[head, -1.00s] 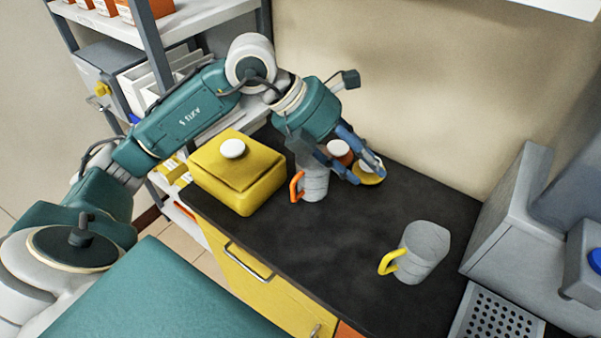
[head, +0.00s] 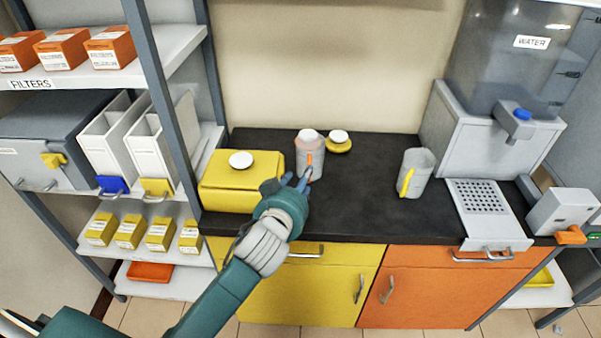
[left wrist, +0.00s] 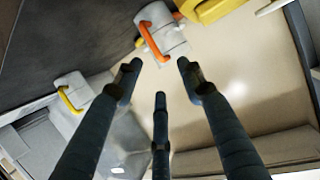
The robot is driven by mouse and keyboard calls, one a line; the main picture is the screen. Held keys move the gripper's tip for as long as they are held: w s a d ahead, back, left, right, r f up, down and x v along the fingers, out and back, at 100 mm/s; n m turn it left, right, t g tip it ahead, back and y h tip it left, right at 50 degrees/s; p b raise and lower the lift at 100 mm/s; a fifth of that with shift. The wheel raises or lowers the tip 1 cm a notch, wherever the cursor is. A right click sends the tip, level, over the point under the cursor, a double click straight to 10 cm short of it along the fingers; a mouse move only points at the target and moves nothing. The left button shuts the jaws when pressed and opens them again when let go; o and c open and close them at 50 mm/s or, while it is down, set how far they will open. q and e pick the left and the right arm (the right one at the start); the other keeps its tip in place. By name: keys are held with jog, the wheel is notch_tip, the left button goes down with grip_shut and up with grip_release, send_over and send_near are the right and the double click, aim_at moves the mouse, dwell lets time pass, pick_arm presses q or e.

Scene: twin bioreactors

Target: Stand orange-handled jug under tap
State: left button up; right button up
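The grey orange-handled jug (head: 301,163) stands on the black counter beside the yellow box, its handle facing me. In the left wrist view the jug (left wrist: 174,38) and its orange handle lie just beyond the fingertips. My left gripper (head: 296,183) is in front of the jug; in the left wrist view its three fingers (left wrist: 158,74) are spread with nothing between them. The fingers partly cover the jug's lower part in the head view. The tap (head: 520,122), with a blue button, juts from the water tank (head: 490,65) at the right. My right gripper is not in view.
A grey yellow-handled jug (head: 416,170) stands between the orange-handled jug and the tap. A perforated drip tray (head: 466,224) lies below the tap. The yellow box (head: 240,190) is left of the gripper.

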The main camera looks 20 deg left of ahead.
aim_at(310, 163)
pick_arm(q)
jog(key=shift+g, duration=0.4)
jog(key=w+f, duration=0.4)
jog(key=shift+w+d+f+p, duration=0.1)
jog(key=shift+w+d+p, duration=0.1)
jog(key=shift+w+p, duration=0.1)
jog(key=shift+w+f, duration=0.1)
jog(key=shift+w, duration=0.1)
jog(key=shift+w+a+p, duration=0.15)
jog(key=shift+w+p, duration=0.15)
jog(key=shift+w, duration=0.2)
jog(key=x, duration=0.3)
jog(key=shift+w+f+p, duration=0.2)
jog(key=shift+w+p, duration=0.05)
jog(key=shift+p, duration=0.1)
jog(key=shift+w+f, duration=0.15)
jog(key=shift+w, duration=0.15)
jog(key=shift+s, duration=0.1)
jog(key=shift+c, duration=0.3)
jog(key=c, duration=0.8)
grip_shut()
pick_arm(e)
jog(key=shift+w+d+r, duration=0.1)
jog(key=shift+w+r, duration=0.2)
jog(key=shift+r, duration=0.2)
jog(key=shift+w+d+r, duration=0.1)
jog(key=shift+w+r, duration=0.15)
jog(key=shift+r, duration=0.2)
